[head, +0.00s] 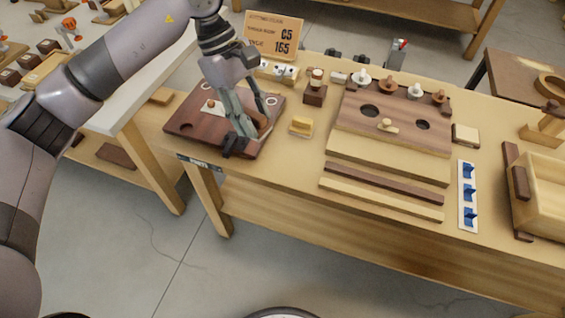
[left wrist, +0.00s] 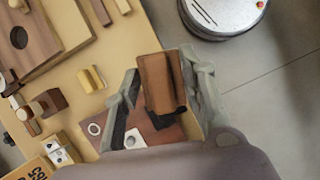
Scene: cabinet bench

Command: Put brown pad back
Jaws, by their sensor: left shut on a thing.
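My left gripper (head: 250,123) is over the dark brown board (head: 185,127) at the left end of the bench. It is shut on the brown pad (left wrist: 157,82), which sits between its two fingers in the left wrist view, with a small black part near its lower end. In the head view the brown pad (head: 263,124) is partly hidden by the fingers. I cannot tell whether the pad touches the board. The board carries white rings and a small white plate with a knob (head: 211,106). My right gripper is not in view.
A yellow block (head: 301,127) lies just right of the board. Behind are a small dark block with a knob (head: 315,92) and a cardboard sign (head: 274,35). A board with round holes (head: 395,113), a blue-switch strip (head: 468,195) and a wooden tray (head: 540,207) stand further right.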

